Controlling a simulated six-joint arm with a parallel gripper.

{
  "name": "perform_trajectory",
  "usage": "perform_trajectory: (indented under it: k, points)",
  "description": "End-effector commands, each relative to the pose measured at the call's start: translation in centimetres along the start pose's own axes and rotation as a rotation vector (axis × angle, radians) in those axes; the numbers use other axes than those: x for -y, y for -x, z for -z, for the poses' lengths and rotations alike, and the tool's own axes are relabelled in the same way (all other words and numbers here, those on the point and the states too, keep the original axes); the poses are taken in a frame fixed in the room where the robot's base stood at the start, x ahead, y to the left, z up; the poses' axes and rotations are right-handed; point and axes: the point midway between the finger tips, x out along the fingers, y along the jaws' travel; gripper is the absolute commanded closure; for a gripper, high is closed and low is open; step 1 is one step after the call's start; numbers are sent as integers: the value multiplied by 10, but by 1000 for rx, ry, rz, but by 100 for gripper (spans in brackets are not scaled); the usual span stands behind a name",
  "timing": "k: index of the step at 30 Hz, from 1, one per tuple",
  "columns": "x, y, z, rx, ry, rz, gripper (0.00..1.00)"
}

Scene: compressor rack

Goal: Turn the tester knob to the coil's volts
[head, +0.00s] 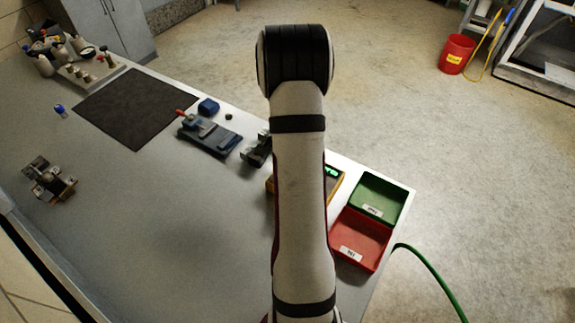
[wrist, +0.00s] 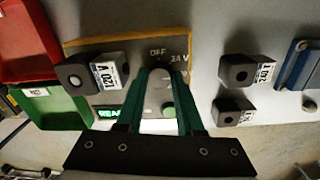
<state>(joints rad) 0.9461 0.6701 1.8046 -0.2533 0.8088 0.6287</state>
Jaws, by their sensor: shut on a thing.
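The tester (wrist: 78,44) has a yellow edge and a grey face with OFF and 24 V marked at its top. Its knob (wrist: 159,84) is between my fingertips, mostly hidden, so its pointer cannot be read. My gripper (wrist: 160,76) is shut on the knob. A dark coil block (wrist: 76,76) with a 120 V label sits on the tester's left side. A green lit display (wrist: 109,113) shows partly behind my left finger. In the head view the tester (head: 338,184) is mostly hidden behind my arm, and my gripper is out of sight.
Two more dark labelled blocks (wrist: 238,70) (wrist: 228,110) stand right of the tester. A green tray (head: 400,205) and a red tray (head: 372,262) lie at the bench's right edge. A blue-grey fixture (head: 210,136), a dark mat (head: 135,105) and a bracket (head: 48,180) are farther left.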

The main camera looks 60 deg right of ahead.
Motion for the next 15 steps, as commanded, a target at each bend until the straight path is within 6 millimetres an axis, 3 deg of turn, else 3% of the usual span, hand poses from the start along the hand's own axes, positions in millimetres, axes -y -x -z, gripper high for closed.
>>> perform_trajectory:
  k: [15]
  points:
    - [0,0,0,8,-181,0,100]
